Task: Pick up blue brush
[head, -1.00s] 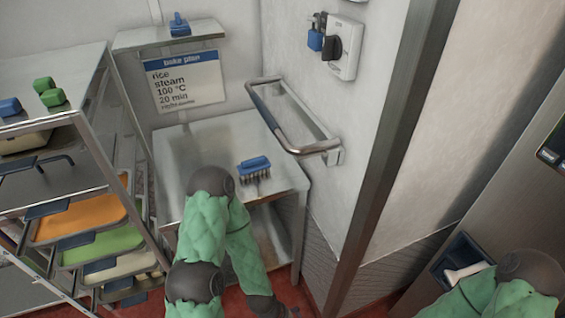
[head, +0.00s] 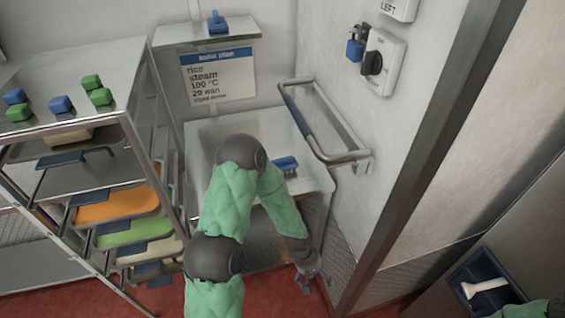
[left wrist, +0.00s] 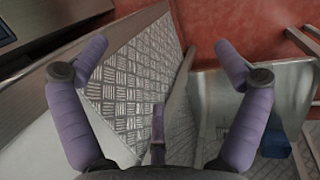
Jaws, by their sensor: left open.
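The blue brush (head: 286,163) lies on the steel table (head: 283,122), near its right side, partly hidden behind my left arm. My left gripper (head: 313,284) is lower and nearer, in front of the table's right corner and above the red floor. It is open, with nothing between its fingers (left wrist: 160,62) in the left wrist view. A blue shape (left wrist: 275,143) at the lower right of that view looks like the brush, to the side of the right finger.
A rack (head: 128,118) with trays and coloured blocks stands at left. A steel rail (head: 330,157) juts from the wall beside the table. A small shelf (head: 200,33) holds another blue item (head: 217,22). A blue bin (head: 482,285) with a white-handled item is at lower right.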

